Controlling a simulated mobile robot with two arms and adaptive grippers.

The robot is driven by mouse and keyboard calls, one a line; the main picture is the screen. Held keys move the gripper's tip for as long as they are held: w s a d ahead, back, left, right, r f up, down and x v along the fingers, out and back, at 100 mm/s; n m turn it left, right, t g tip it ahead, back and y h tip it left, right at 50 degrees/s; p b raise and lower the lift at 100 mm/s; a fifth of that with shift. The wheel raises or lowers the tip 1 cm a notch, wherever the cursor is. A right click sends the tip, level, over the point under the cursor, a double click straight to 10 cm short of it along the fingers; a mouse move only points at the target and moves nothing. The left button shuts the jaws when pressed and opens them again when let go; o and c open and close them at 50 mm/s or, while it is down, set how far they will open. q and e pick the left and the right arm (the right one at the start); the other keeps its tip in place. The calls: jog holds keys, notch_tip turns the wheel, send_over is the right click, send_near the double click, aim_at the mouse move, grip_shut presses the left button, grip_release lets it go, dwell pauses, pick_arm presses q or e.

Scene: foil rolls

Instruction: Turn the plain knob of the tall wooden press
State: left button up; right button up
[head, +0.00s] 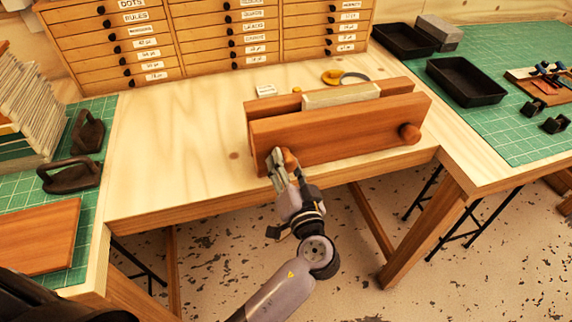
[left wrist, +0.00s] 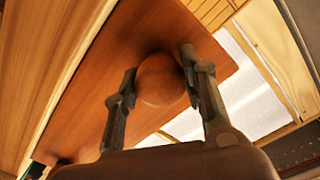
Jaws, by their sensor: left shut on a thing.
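The wooden press (head: 340,128) stands on the table, with two upright reddish boards and a pale block (head: 341,96) between them. Its front board has two round wooden knobs. The left knob (head: 290,160) is partly hidden by my left gripper (head: 282,164). The right knob (head: 410,132) is free. In the left wrist view my left gripper (left wrist: 157,84) has a finger on each side of the round, smooth knob (left wrist: 161,80) and is shut on it. I cannot tell which knob is the plain one. My right gripper is not in view.
A drawer cabinet (head: 210,42) stands behind the press. Dark iron tools (head: 70,175) and a reddish board (head: 40,238) lie on the left green mat. Black trays (head: 466,82) stand on the right mat. The pale tabletop (head: 165,160) left of the press is clear.

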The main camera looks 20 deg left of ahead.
pick_arm(q)
jog(key=o, duration=1.2)
jog(key=shift+c, duration=0.2)
jog(key=v, duration=1.2)
